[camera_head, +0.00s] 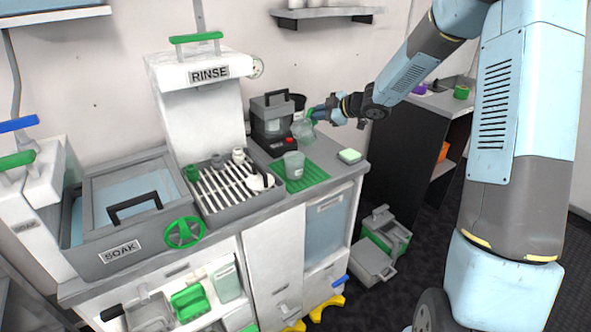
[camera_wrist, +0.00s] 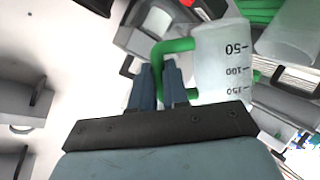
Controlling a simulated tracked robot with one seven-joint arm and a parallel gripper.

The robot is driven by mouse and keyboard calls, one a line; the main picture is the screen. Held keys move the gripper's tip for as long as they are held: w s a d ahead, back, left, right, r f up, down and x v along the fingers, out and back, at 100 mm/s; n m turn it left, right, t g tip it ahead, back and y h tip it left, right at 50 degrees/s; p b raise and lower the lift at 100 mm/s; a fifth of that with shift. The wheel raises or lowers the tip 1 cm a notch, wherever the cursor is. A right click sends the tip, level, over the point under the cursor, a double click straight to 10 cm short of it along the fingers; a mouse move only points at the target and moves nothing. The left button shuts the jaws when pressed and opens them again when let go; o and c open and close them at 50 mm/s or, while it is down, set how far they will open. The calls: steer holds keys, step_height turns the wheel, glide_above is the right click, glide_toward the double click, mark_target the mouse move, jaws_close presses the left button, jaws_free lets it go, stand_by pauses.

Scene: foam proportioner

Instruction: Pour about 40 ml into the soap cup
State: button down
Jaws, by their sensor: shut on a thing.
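A clear measuring jug (camera_head: 303,131) with a green handle is in my gripper (camera_head: 319,113), above the counter beside the dark machine. In the wrist view, the jug (camera_wrist: 222,65) shows marks of 50, 100 and 150. My gripper's fingers (camera_wrist: 160,84) are shut on its green handle (camera_wrist: 172,46). The jug looks tilted in the head view. I cannot read a liquid level in it. A translucent cup (camera_head: 293,166), seemingly the soap cup, stands upright on the green ribbed mat (camera_head: 312,174), below the jug. A translucent cup (camera_wrist: 288,42) also shows at the wrist view's upper right. Its contents are unclear.
A dark machine (camera_head: 271,117) with a red button stands behind the mat. A slatted drain tray (camera_head: 228,196) with small items lies left of it. A green-and-white sponge (camera_head: 349,156) lies at the right counter end. The RINSE unit (camera_head: 200,105) rises behind.

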steer(key=w+f+m+b, duration=0.1)
steer(key=f, duration=0.1)
steer(key=w+d+f+m+g+y+b, duration=0.1)
steer(key=f, duration=0.2)
steer(key=w+d+f+m+g, duration=0.1)
steer(key=w+f, duration=0.1)
steer(key=f, duration=0.1)
steer(key=shift+b, duration=0.4)
steer(key=shift+w+d+f+m+g+y+b, duration=0.25)
steer(key=shift+w+m+g+y+b, duration=0.25)
steer(key=shift+m+g+b, duration=0.25)
steer(key=shift+r, duration=0.1)
steer(key=shift+s+d, duration=0.1)
stand_by(0.4)
